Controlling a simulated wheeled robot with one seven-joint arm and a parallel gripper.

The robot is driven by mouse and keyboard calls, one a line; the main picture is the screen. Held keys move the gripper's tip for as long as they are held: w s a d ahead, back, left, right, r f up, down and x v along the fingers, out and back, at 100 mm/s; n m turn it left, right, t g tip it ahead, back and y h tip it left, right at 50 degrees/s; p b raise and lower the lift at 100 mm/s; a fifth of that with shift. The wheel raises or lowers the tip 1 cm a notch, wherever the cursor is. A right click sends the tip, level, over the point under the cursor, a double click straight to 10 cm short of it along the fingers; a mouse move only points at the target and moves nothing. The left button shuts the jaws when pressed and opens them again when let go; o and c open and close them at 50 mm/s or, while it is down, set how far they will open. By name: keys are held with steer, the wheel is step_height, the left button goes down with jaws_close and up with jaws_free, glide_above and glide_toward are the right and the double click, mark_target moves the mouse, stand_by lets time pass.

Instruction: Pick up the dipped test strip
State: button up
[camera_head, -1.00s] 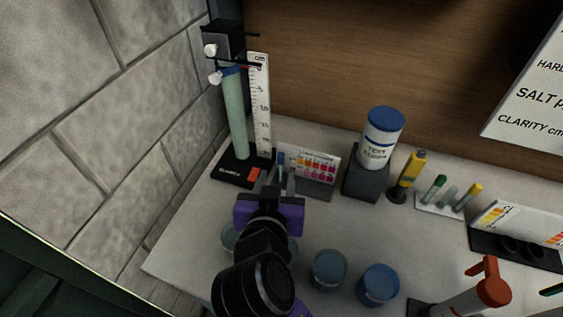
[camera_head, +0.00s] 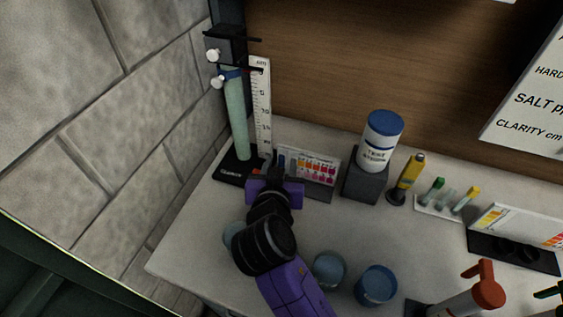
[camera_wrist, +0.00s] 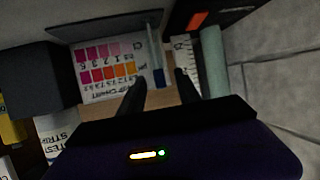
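My gripper (camera_head: 276,172) is low over the left of the counter, in front of the colour chart. In the wrist view its two dark fingers (camera_wrist: 160,84) stand apart with nothing clasped between them. A thin pale piece with a blue end (camera_wrist: 155,55) lies just beyond and between the fingertips, beside the chart; I cannot tell for sure that it is the test strip. In the head view its blue end (camera_head: 281,161) shows close to the fingers. The colour chart (camera_head: 317,166) has pink and orange squares and shows in the wrist view too (camera_wrist: 102,62).
A stand with a green tube (camera_head: 237,118) and a white ruler (camera_head: 262,100) rises at the back left. The test strips bottle (camera_head: 381,142) stands on a dark block (camera_head: 365,183). The counter's middle (camera_head: 350,228) is clear.

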jaws_close()
steer(key=shift+r, duration=0.1)
